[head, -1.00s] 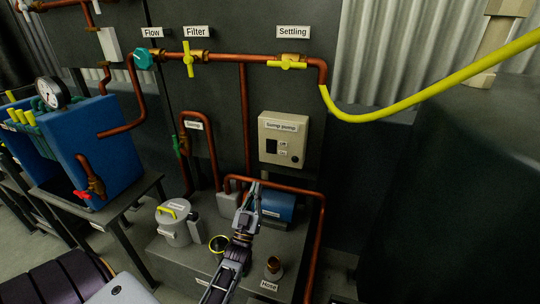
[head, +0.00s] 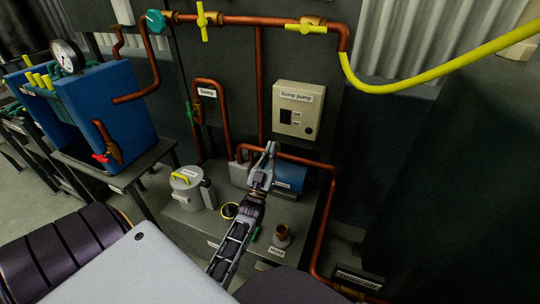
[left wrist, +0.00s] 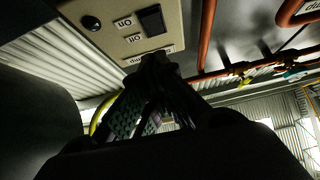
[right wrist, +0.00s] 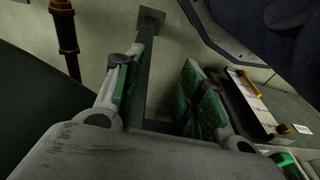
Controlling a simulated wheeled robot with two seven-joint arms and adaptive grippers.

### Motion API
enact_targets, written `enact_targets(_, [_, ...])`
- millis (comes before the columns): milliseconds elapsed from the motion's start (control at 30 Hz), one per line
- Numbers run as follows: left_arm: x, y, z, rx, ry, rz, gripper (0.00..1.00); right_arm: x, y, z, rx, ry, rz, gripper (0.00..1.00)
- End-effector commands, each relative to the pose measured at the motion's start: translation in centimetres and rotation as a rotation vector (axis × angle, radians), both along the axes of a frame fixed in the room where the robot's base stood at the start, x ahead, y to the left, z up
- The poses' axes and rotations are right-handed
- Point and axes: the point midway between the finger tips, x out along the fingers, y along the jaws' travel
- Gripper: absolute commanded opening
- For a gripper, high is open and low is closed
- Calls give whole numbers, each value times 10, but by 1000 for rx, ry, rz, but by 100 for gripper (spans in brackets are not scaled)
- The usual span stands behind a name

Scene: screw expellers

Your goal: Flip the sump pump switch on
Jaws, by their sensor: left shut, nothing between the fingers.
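The beige sump pump box (head: 299,100) hangs on the dark wall panel in the head view. Its black rocker switch (head: 285,116) sits left of the Off and On labels, with a round black knob below right. My left gripper (head: 269,148) is shut and empty, just below the box's lower left edge in the picture. In the left wrist view its fingers (left wrist: 155,62) point up at the box (left wrist: 110,28), overlapping its label edge; the switch (left wrist: 152,20) shows beyond them. I cannot tell whether they touch. My right gripper (right wrist: 160,80) is open and empty, low over the floor.
A copper pipe (head: 320,166) and a blue pump (head: 290,178) lie close around my left gripper. A grey lidded pot (head: 187,190) and a hose fitting (head: 282,236) stand on the bench. A yellow hose (head: 440,75) crosses at the upper right.

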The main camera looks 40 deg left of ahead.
Motion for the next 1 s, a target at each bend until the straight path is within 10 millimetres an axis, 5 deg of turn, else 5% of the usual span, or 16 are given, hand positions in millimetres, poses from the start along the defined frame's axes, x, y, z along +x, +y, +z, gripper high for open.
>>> enact_targets(667, [54,13,44,0,-1,0,0,2,2,7,7,-12,0,40])
enact_targets(1000, [80,19,38,1,1,1,0,8,4,17,17,-36,1,40])
